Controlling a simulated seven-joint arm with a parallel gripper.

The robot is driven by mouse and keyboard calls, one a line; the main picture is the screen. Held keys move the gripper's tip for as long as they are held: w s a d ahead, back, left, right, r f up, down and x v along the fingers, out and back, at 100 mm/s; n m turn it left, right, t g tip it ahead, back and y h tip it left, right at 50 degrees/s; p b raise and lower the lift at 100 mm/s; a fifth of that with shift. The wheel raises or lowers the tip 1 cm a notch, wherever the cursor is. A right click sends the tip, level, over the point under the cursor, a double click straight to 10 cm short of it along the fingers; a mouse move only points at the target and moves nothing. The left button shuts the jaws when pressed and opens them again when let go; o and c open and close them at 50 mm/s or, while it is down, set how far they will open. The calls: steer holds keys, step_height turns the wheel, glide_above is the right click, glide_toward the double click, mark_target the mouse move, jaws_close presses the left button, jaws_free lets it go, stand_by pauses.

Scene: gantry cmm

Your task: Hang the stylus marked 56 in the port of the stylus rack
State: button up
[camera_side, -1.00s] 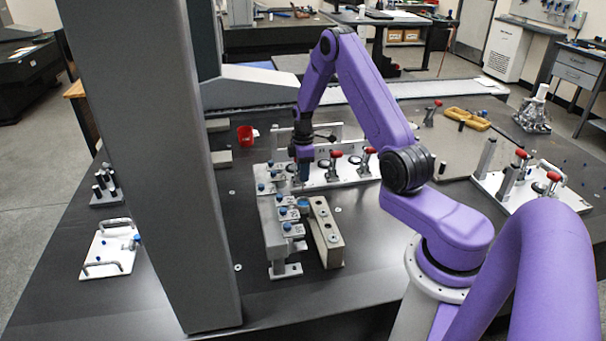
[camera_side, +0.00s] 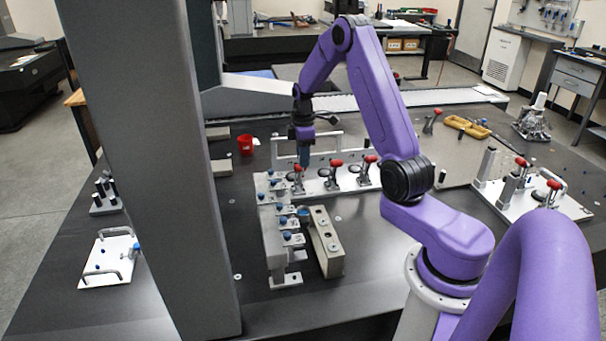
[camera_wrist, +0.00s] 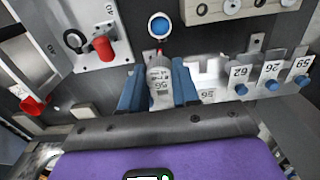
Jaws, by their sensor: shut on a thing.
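My gripper (camera_wrist: 158,88) is shut on a pale stylus holder marked 56 (camera_wrist: 160,76), between its two blue fingers in the wrist view. In the side view my gripper (camera_side: 304,158) is above the far end of the stylus rack (camera_side: 272,240); the held stylus is hard to make out there. In the wrist view the rack's open port (camera_wrist: 207,75), with a 56 label below it, lies just right of my gripper. The held stylus is apart from this port.
Holders marked 62 (camera_wrist: 240,74), 26 (camera_wrist: 271,70) and 69 (camera_wrist: 302,68) hang right of the open port. A plate with red-handled clamps (camera_side: 333,177) stands close behind and right of my gripper. A beige block (camera_side: 326,245) stands beside the rack. A red cup (camera_side: 246,146) is farther back.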

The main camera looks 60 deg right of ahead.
steer(key=r, duration=0.2)
steer(key=a+r, duration=0.1)
steer(key=r, duration=0.1)
steer(key=shift+r, duration=0.25)
glide_toward(266, 197)
steer(key=s+d+r, duration=0.3)
steer(key=s+d, duration=0.1)
steer(key=shift+s+a+f, duration=0.1)
steer(key=shift+a+f, duration=0.1)
steer(key=shift+f, duration=1.9)
steer(key=shift+a+f, duration=0.25)
steer(key=shift+f, duration=1.9)
steer(key=shift+s+a+f, duration=0.1)
steer(key=shift+a+f, duration=0.1)
steer(key=shift+f, duration=1.9)
steer(key=shift+f, duration=0.25)
steer(key=o, duration=1)
steer(key=shift+r, duration=0.1)
